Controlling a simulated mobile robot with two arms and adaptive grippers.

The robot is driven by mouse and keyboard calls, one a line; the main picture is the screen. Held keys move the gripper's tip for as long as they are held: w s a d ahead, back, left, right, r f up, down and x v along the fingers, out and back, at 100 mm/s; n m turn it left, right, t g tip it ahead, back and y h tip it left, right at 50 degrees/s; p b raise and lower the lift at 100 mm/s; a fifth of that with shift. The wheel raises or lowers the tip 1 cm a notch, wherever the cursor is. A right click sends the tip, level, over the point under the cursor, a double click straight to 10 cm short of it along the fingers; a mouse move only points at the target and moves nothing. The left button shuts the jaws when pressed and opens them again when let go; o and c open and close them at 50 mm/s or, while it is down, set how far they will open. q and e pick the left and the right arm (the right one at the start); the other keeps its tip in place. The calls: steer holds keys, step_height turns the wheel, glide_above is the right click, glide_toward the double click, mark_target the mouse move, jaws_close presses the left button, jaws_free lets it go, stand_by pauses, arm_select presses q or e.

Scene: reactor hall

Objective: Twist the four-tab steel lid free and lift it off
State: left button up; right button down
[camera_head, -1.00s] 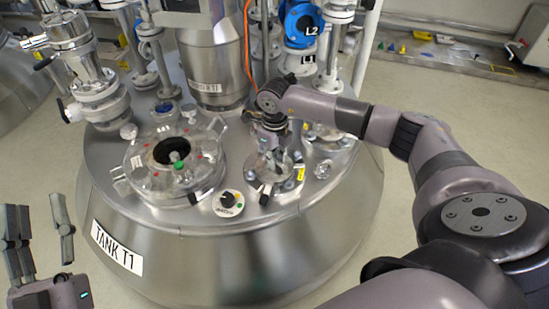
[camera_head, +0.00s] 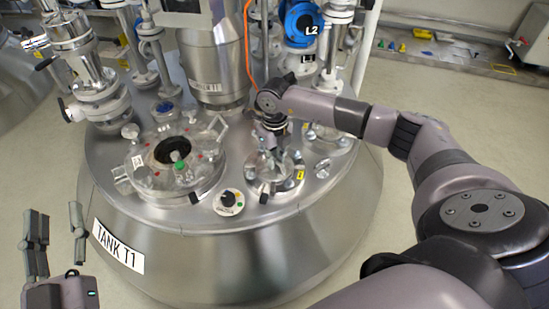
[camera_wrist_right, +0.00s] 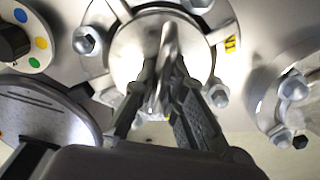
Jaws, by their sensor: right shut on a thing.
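The round steel lid (camera_head: 264,177) sits on a port at the front right of the tank top. In the right wrist view the lid (camera_wrist_right: 133,52) shows a shiny upright bar handle (camera_wrist_right: 167,60), with bolts around the rim. My right gripper (camera_head: 271,153) comes down over the lid from above. In the right wrist view its dark fingers (camera_wrist_right: 163,92) are shut on the bar handle, one on each side. The fingers hide part of the lid, and I cannot make out all its tabs. My left gripper (camera_head: 57,222) is open and empty, low at the left, clear of the tank.
A larger clear round cover (camera_head: 150,185) with a green knob lies left of the lid. A small dial (camera_head: 229,201) with coloured dots sits between them. Pipes and a blue L2 valve (camera_head: 301,22) stand behind.

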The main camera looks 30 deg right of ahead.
steer(key=shift+r, duration=0.1)
steer(key=shift+r, duration=0.1)
steer(key=shift+r+p, duration=0.85)
steer(key=shift+p, duration=0.05)
arm_select(q)
step_height(320, 180, down, 13)
steer(key=s+a+g+y+p, duration=0.2)
steer(key=a+g+y, duration=0.1)
steer(key=g, duration=0.5)
arm_select(e)
steer(key=shift+r, duration=0.95)
steer(key=shift+r+p, duration=0.45)
steer(key=shift+r, duration=0.4)
arm_select(q)
steer(key=s+a+f+g+y, duration=0.1)
steer(key=s+a+f+g, duration=0.1)
steer(key=s+f+g, duration=0.2)
steer(key=s+a+f+g+p, duration=0.1)
steer(key=s+f+g, duration=0.3)
steer(key=s, duration=0.5)
steer(key=shift+a+n+y, duration=0.4)
steer(key=shift+a, duration=0.1)
arm_select(e)
steer(key=shift+r, duration=0.95)
arm_select(q)
steer(key=shift+p, duration=0.3)
